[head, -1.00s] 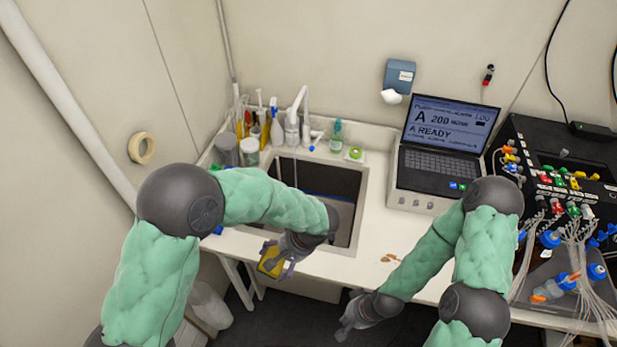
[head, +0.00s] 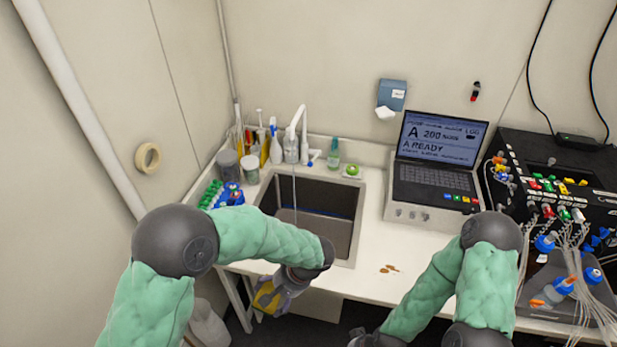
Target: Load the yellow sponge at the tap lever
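The yellow sponge (head: 264,297) is between the fingers of my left gripper (head: 270,298), which is shut on it in front of the counter's front edge, below and left of the sink. The fingers cover part of the sponge. The white tap (head: 301,125) stands behind the sink. A lever with a blue tip (head: 312,160) sticks out at the right of its base, well away from the sponge. A thin stream of water (head: 294,190) seems to fall from the spout. Only the wrist of my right arm shows at the bottom edge; its fingers are out of view.
The sink (head: 362,207) is open below the tap. Bottles and brushes (head: 265,145) crowd the tap's left. A green-topped bottle (head: 334,155) and a small round green item (head: 352,171) stand at its right. A laptop-like unit (head: 435,180) stands farther right. Brown bits lie on the counter.

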